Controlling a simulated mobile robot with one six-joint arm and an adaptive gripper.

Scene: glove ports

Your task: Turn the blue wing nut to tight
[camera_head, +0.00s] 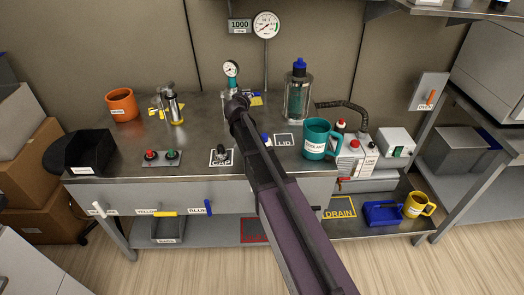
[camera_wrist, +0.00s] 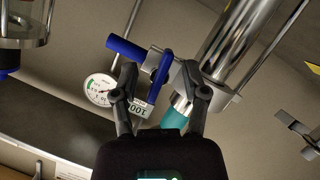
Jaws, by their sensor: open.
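The blue wing nut (camera_wrist: 161,68) shows in the wrist view, on a metal fitting beside a shiny metal cylinder (camera_wrist: 230,45). A long blue bar (camera_wrist: 126,48) reaches left from it, one of its wings as far as I can tell. My gripper (camera_wrist: 160,74) is open, with one finger on each side of the blue part in the picture. I cannot tell whether the fingers touch it. In the head view my gripper (camera_head: 238,102) is over the back of the steel bench, in front of the small gauge (camera_head: 231,68) on its teal collar. My arm hides the nut there.
A lidded glass vessel (camera_head: 298,97) with a blue knob and a teal mug (camera_head: 318,139) stand right of my arm. A metal fixture (camera_head: 172,103) with yellow parts and an orange mug (camera_head: 122,104) stand left. The bench (camera_head: 205,135) has bare room between.

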